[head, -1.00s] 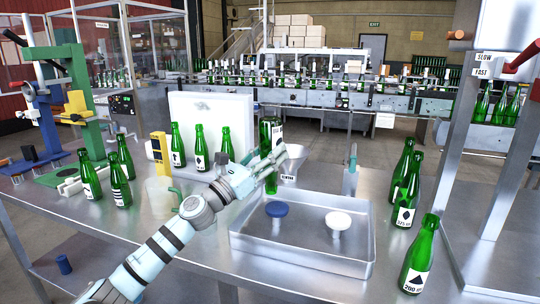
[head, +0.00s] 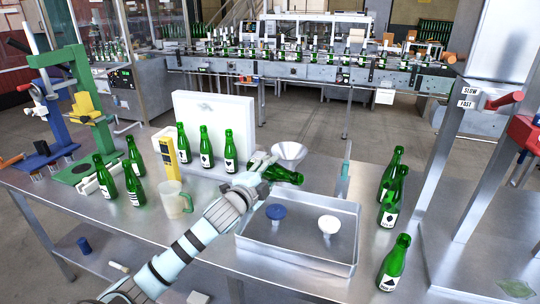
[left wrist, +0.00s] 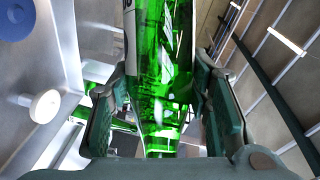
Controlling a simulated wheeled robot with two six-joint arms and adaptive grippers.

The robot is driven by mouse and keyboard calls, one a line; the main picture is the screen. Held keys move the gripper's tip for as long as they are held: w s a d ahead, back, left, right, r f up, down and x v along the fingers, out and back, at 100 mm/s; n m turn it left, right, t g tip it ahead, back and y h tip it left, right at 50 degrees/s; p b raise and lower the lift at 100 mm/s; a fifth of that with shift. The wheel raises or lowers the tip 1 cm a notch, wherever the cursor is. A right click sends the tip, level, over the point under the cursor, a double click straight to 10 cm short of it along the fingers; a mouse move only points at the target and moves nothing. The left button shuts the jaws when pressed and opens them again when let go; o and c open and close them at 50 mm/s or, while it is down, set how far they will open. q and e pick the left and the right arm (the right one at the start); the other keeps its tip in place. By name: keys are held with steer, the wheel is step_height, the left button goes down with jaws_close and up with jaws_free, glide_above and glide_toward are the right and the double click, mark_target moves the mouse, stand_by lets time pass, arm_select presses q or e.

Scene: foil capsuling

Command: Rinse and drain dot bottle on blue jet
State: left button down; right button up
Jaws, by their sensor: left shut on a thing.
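My left gripper (head: 262,168) is shut on a green bottle (head: 285,176). The bottle lies almost level, above the back left of the steel basin (head: 258,246). Its label mark cannot be read, so I cannot tell a dot. In the left wrist view the green glass (left wrist: 160,70) fills the space between the two fingers. The blue jet (head: 276,211) stands in the left of the basin, just below and in front of the bottle, apart from it. The white jet (head: 329,224) stands to its right. My right gripper is not in view.
A funnel (head: 289,152) is behind the held bottle. Several green bottles stand by the white panel (head: 216,125) and along the right (head: 394,262). A clear jug (head: 174,199) and a yellow device (head: 168,155) are left of my arm.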

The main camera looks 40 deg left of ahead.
arm_select(q)
steer(key=r+n+p, duration=0.1)
steer(key=p, duration=0.1)
steer(key=shift+n+p, duration=0.3)
steer(key=shift+p, duration=0.1)
steer(key=n, duration=0.1)
steer(key=n+g+h, duration=0.1)
steer(key=n+h, duration=0.1)
steer(key=shift+f+n+g, duration=0.25)
steer(key=shift+n+g, duration=0.15)
steer(key=shift+a+n+g+h+b, duration=0.1)
steer(key=shift+n+g+h+b, duration=0.2)
steer(key=shift+n+h, duration=0.45)
steer(key=n+h, duration=0.1)
steer(key=n, duration=0.1)
steer(key=n+h, duration=0.1)
steer(key=shift+f+n+g, duration=0.2)
steer(key=shift+n+g, duration=0.1)
steer(key=shift+n, duration=0.05)
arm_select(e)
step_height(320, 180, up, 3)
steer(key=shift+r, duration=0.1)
